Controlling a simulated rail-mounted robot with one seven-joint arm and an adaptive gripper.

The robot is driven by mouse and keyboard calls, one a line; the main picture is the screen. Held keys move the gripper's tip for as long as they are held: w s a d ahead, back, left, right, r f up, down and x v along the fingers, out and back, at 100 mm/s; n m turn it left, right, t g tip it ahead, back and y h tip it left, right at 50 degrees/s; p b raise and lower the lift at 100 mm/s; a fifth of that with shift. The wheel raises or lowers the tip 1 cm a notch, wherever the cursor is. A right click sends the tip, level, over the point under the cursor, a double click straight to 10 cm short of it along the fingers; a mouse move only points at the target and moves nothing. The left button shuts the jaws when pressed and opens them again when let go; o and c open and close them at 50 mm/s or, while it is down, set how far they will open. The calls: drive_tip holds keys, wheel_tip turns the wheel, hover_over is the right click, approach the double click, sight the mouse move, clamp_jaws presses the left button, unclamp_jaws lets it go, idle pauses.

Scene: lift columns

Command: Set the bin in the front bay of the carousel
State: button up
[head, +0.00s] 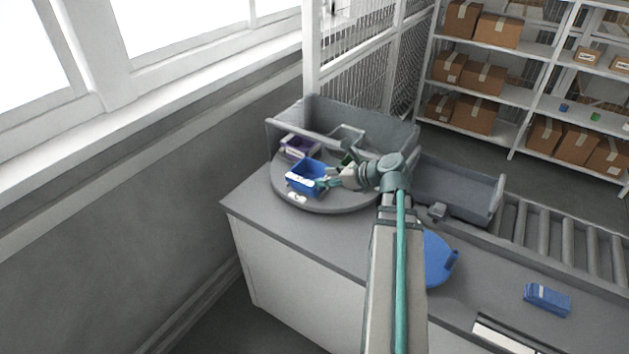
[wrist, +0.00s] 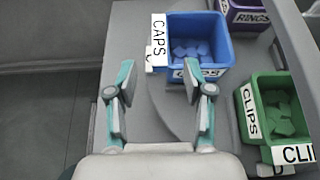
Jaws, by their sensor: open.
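A blue bin (head: 304,178) stands upright at the near left edge of the round grey carousel (head: 345,207). In the wrist view the blue bin (wrist: 226,52) has CAPS labels and holds several blue pieces. My gripper (head: 326,181) is just right of it in the head view. In the wrist view my gripper (wrist: 158,80) is open with nothing between its fingers. The right finger overlaps the bin's lower edge; contact cannot be told. A purple bin (head: 298,146) labelled RINGS and a green bin (wrist: 247,120) labelled CLIPS also stand on the carousel.
Grey walls (head: 360,113) enclose the carousel's back. A white tag (head: 297,198) is at its near rim. To the right are a grey tray (head: 450,190), a roller conveyor (head: 560,232), a blue round object (head: 437,258) and a blue block (head: 547,299). Counter left of the carousel is clear.

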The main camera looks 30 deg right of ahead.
drive_tip(key=shift+v, duration=1.55)
